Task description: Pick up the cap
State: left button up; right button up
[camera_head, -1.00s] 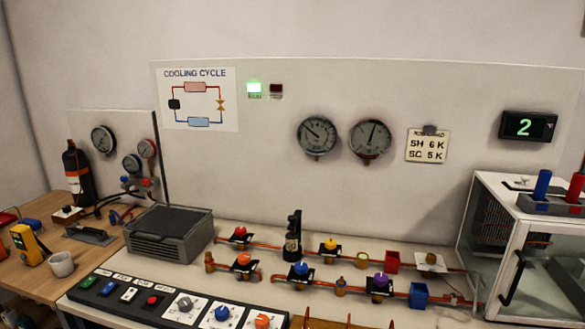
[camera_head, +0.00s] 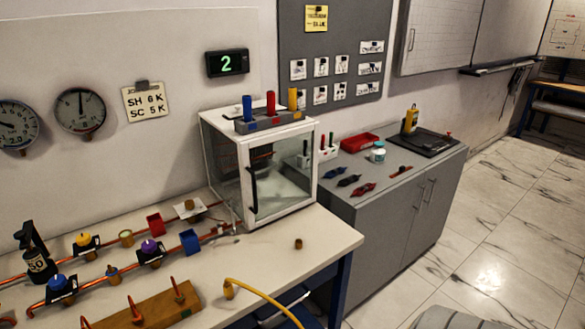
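A small brass cap (camera_head: 298,244) stands on the bare white bench top (camera_head: 325,236), near its right end and in front of the glass-fronted cabinet. It looks like a short cylinder with a dark top. Another small brass piece (camera_head: 189,204) sits on a white pad beside the copper pipe; I cannot tell whether it is also a cap. Neither of my grippers is in view.
A white glass-fronted cabinet (camera_head: 262,172) stands behind the cap, with blue, red and yellow cylinders on top. Copper pipes with valves run along the left. A yellow hose (camera_head: 262,294) hangs at the front edge. A grey cupboard (camera_head: 400,215) stands right. Bench around the cap is clear.

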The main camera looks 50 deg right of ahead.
aim_at(299, 243)
jog(key=z, duration=1.55)
jog(key=u, duration=0.4)
jog(key=j+u, duration=0.15)
jog(key=u, duration=0.25)
jog(key=j+u, duration=0.1)
jog(key=u, duration=0.25)
jog(key=z, duration=1.25)
